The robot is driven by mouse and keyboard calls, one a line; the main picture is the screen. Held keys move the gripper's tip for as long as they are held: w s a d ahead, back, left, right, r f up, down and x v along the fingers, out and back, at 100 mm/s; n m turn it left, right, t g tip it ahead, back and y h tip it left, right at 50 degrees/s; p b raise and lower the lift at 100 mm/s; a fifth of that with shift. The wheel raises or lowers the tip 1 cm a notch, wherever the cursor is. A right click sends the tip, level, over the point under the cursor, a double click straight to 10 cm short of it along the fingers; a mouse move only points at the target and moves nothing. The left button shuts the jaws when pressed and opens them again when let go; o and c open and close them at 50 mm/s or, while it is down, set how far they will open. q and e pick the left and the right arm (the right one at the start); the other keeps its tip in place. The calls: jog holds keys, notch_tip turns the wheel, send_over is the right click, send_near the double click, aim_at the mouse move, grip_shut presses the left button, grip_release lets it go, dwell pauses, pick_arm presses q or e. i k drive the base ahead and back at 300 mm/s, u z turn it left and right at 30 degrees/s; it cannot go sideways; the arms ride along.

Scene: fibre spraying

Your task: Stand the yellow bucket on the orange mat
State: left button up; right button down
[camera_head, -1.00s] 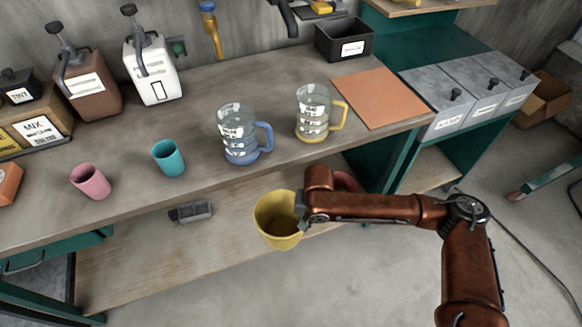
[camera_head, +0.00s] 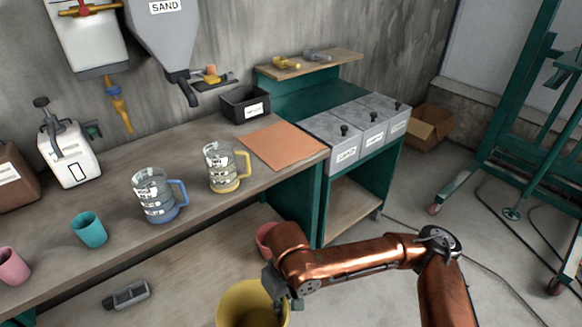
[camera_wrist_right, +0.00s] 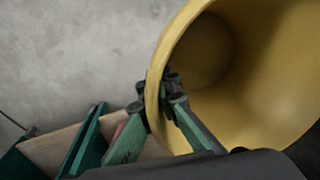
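The yellow bucket (camera_head: 236,304) hangs from my right gripper (camera_head: 283,293) in front of the workbench, below its top, with its mouth up. In the right wrist view the bucket (camera_wrist_right: 285,75) fills the right side, and the right gripper's green fingers (camera_wrist_right: 160,95) are shut on its rim, one on each side of the wall. The orange mat (camera_head: 283,146) lies flat and bare on the bench top, toward its right end, up and right of the bucket. My left gripper is not in view.
Two measuring jugs, blue-handled (camera_head: 157,196) and yellow-handled (camera_head: 226,168), stand left of the mat. A black bin (camera_head: 244,105) is behind it, and grey lidded boxes (camera_head: 345,143) are to its right. A teal cup (camera_head: 90,230) stands farther left.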

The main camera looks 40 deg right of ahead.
aim_at(281, 143)
jog(key=z, duration=1.05)
jog(key=i, duration=0.75)
jog(key=u, duration=0.25)
